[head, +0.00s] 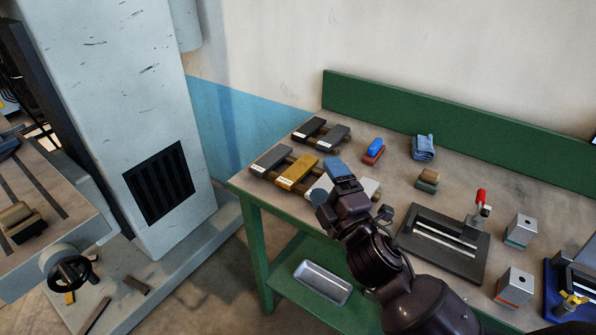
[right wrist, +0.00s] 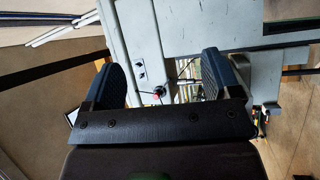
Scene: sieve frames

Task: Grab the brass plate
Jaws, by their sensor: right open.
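The brass plate (head: 296,172) is a yellow-gold flat bar with a small white label. It lies on the green workbench among dark and silver-grey plates, on wooden strips. My right gripper (head: 328,180) is just right of the brass plate in the head view, and no contact shows. In the right wrist view its two blue-padded fingers (right wrist: 164,80) are spread apart with nothing between them. The brass plate does not show in the wrist view. My left gripper is not in view.
A dark plate (head: 270,159) lies left of the brass one, with further plates (head: 321,133) behind. A red-and-blue brush (head: 374,150), a folded blue cloth (head: 423,147) and a clamp fixture (head: 445,243) stand on the workbench (head: 395,185). A large grey machine (head: 110,110) stands left.

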